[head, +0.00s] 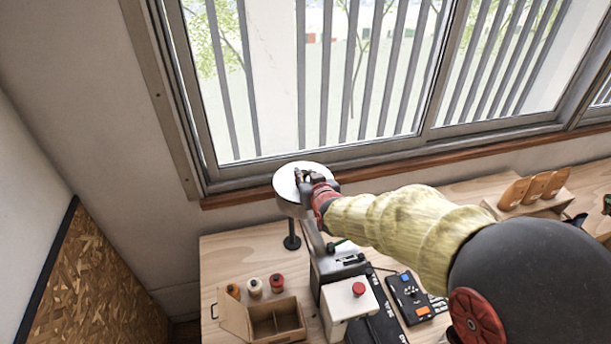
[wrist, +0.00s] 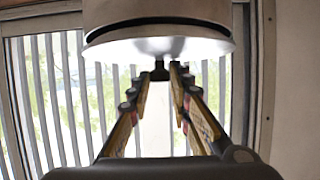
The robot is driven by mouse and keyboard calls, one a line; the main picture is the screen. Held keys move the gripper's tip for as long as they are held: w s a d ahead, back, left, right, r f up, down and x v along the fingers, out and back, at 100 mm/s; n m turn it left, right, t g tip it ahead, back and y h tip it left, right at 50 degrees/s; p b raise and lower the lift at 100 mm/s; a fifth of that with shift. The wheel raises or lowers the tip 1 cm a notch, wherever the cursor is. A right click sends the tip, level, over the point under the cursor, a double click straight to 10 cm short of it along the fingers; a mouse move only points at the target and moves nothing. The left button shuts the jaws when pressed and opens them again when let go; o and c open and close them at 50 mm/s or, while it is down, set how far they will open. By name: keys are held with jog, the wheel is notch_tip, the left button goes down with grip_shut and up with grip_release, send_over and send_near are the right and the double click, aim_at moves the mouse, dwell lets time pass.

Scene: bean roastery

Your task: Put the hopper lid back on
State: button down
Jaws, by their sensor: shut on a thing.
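The hopper lid (head: 286,179) is a pale round disc, seen from above in the head view over the grey hopper (head: 289,208). My gripper (head: 301,178) reaches in from the right and is shut on the lid's small dark knob (wrist: 160,72). My fingers hide part of the lid.
A wooden bench (head: 222,262) carries a divided box (head: 262,322), several small spools (head: 255,286), a white box with a red button (head: 358,290) and a blue-black control panel (head: 408,297). A barred window (head: 340,80) stands close behind the hopper. A wooden rack (head: 533,192) is at right.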

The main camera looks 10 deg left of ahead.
jog(key=shift+f, duration=0.15)
jog(key=c, duration=1.6)
grip_release()
jog(key=shift+o, duration=0.2)
jog(key=v, duration=1.2)
jog(key=s+d+f+g+h+b, duration=0.2)
jog(key=s+d+f+g, duration=0.3)
jog(key=s+f, duration=0.55)
jog(key=s+d+f+m+h+b, duration=0.1)
jog(key=s+d+f+b, duration=0.2)
jog(key=s+d+b, duration=0.2)
jog(key=s+d+f+m+g+h+b, duration=0.1)
jog(key=s+d+f+b, duration=0.3)
jog(key=d+b, duration=0.5)
jog(key=s+d+f+m+h+b, duration=0.1)
jog(key=s+d+f+m+b, duration=0.2)
jog(key=s+d+b, duration=0.4)
jog(key=shift+s+d+f+h+b, duration=0.2)
jog(key=shift+d+f+h+b, duration=0.1)
jog(key=shift+d+h+b, duration=0.25)
